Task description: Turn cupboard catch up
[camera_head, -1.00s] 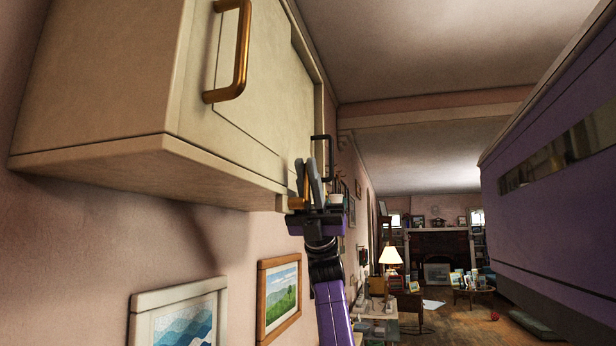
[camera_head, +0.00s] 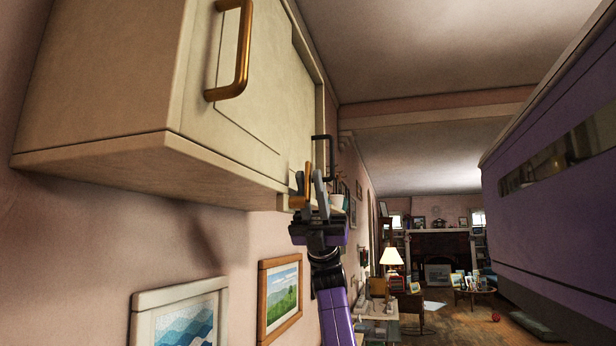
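The cream wall cupboard (camera_head: 95,95) hangs at the upper left, its front door seen at a steep angle. A small gold catch (camera_head: 307,180) shows at the lower far end of its front. My gripper (camera_head: 311,180) points upward there, with its grey fingers on either side of the catch. The fingers look close to it, but I cannot tell whether they press on it. The catch's base is partly hidden by the fingers.
A gold bar handle (camera_head: 240,55) stands out from the near door. A dark handle (camera_head: 327,155) is just beyond my gripper. Framed pictures (camera_head: 279,297) hang below the cupboard. Open room lies to the right, toward the fireplace (camera_head: 439,250).

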